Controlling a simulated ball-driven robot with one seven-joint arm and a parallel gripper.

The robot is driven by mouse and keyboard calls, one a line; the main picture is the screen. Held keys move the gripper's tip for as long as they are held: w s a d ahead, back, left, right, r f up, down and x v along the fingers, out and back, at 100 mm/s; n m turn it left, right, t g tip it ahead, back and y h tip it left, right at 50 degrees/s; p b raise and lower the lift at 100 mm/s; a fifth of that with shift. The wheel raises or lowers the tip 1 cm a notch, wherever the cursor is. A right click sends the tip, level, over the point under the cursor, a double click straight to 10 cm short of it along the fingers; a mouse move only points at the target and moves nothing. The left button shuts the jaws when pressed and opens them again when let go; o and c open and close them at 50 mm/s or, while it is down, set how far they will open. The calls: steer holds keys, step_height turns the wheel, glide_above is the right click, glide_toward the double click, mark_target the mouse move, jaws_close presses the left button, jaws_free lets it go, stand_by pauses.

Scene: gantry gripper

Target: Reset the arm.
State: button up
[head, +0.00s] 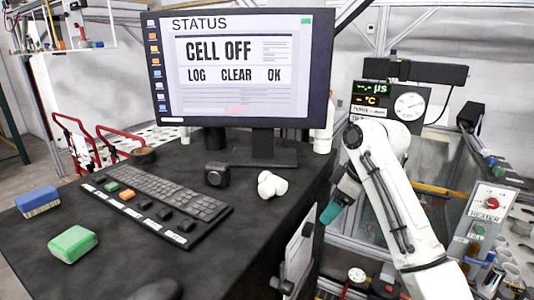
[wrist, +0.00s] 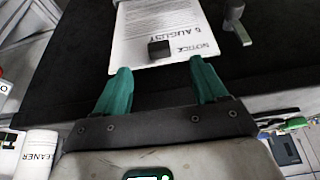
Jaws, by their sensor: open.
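My gripper (head: 331,212) hangs at the end of my white arm, near the right edge of the dark desk (head: 120,265) in the head view. The arm is bent, with its high joint in front of the gauge panel and the gripper angled down to the left. In the wrist view my gripper (wrist: 160,76) shows two teal fingers spread apart with nothing between them. Beyond the fingertips a white notice sheet (wrist: 135,30) lies on a dark surface with a small black block (wrist: 159,49) on it. I cannot tell how far the fingertips are from the surface.
A monitor (head: 240,110) reading "CELL OFF" stands on the desk behind a keyboard (head: 160,203). A green block (head: 73,243) and a blue block (head: 38,200) lie at the left. A cleaner container (wrist: 36,155) is at the wrist view's lower left.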

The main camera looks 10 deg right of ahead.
steer(key=s+a+f+m, duration=0.2)
steer(key=s+f+m, duration=0.1)
steer(key=s+f, duration=0.75)
steer(key=s+a+f+m, duration=0.1)
steer(key=s+f+m, duration=0.1)
steer(key=s+f, duration=0.85)
steer(key=s+d+f+m+g+h, duration=0.1)
steer(key=s+d+f+m+h, duration=0.1)
steer(key=s, duration=1)
steer(key=s+d+f+m+h, duration=0.2)
steer(key=s+d+f+m, duration=0.2)
steer(key=s, duration=0.9)
steer(key=shift+s+d+f+g, duration=0.2)
steer(key=shift+d+f+g, duration=0.2)
steer(key=shift+d+f, duration=0.45)
